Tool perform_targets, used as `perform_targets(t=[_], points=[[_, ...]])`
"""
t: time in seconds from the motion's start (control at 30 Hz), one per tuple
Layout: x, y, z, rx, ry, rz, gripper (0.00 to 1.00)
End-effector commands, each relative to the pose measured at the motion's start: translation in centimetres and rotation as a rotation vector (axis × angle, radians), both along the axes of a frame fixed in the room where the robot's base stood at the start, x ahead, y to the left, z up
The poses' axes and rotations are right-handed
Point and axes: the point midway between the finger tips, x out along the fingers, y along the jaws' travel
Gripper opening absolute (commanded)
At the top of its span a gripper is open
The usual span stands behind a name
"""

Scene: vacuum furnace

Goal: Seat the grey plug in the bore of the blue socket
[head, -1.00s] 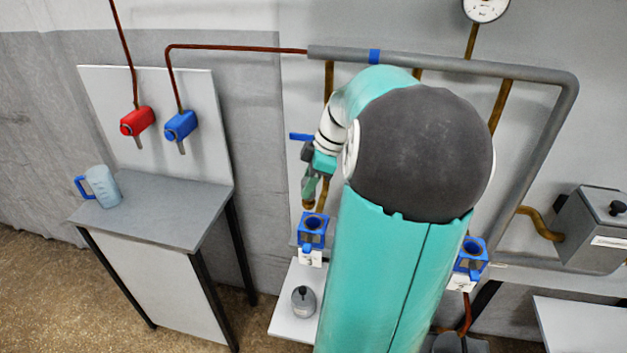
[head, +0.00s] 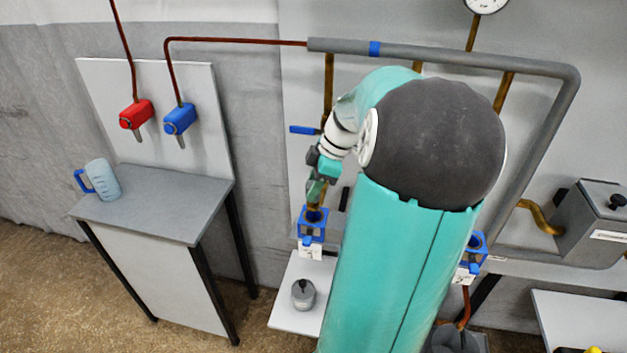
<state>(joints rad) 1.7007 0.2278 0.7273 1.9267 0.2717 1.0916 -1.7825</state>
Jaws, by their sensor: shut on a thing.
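My gripper (head: 316,188) is left of my large teal arm link, pointing down. It is shut on a small greyish thing, which I take to be the grey plug; the fingers hide most of it. The blue socket (head: 303,223) sits on a white-labelled bracket directly below my fingertips. Its bore faces up and is partly covered by the gripper in this view. I cannot tell whether the plug touches the bore. A second blue socket (head: 479,241) shows to the right, partly behind my arm.
A grey, black-knobbed object (head: 303,293) stands on the white shelf (head: 287,316) below the socket. A blue lever (head: 303,130) and brass pipes are close to the gripper. At left, a grey table (head: 165,205) holds a mug (head: 104,180). A grey box (head: 590,225) is at right.

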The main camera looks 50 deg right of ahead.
Motion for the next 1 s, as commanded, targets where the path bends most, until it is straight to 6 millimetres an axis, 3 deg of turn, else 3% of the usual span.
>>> perform_targets(t=[1.0], points=[[0.0,0.1,-4.6,0.001,0.0,0.001,0.07]])
